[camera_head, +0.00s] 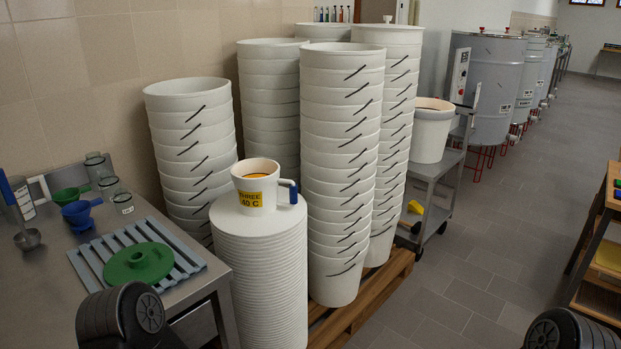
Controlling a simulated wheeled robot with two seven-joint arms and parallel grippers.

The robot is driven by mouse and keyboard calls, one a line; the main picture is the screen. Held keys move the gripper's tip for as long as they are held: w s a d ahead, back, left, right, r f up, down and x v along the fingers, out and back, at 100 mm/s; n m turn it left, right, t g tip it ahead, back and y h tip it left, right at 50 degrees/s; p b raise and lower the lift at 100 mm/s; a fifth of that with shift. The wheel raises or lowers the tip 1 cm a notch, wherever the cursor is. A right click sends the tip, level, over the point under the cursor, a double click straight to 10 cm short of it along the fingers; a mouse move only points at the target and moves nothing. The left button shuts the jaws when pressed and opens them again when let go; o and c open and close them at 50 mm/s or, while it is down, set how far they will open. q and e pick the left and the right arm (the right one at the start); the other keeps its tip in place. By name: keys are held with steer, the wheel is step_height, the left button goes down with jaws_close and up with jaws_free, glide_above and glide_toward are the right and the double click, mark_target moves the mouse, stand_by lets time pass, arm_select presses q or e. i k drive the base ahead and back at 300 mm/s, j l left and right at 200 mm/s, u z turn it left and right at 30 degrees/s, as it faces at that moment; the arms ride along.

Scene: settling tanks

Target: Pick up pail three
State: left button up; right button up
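Pail three is a small white pail (257,172) with a yellow label reading "THREE 40 C" and a blue grip on its right side. Something orange-yellow shows inside its open top. It stands upright on a tall stack of white round lids (258,270), in the middle of the view. Nothing is touching it from above. Black rounded parts of my arms show at the bottom left and bottom right corners, well apart from the pail. Neither gripper's fingers can be seen.
Tall stacks of white buckets (340,190) stand behind and right of the pail on a wooden pallet (385,290). A steel table (60,290) at left holds a green lid (138,262), funnels and glasses. A trolley (440,185) carries a bucket.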

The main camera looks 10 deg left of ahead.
mark_target(255, 180)
steer(key=i+l, duration=1)
steer(key=i+l+z, duration=0.05)
steer(key=i, duration=0.05)
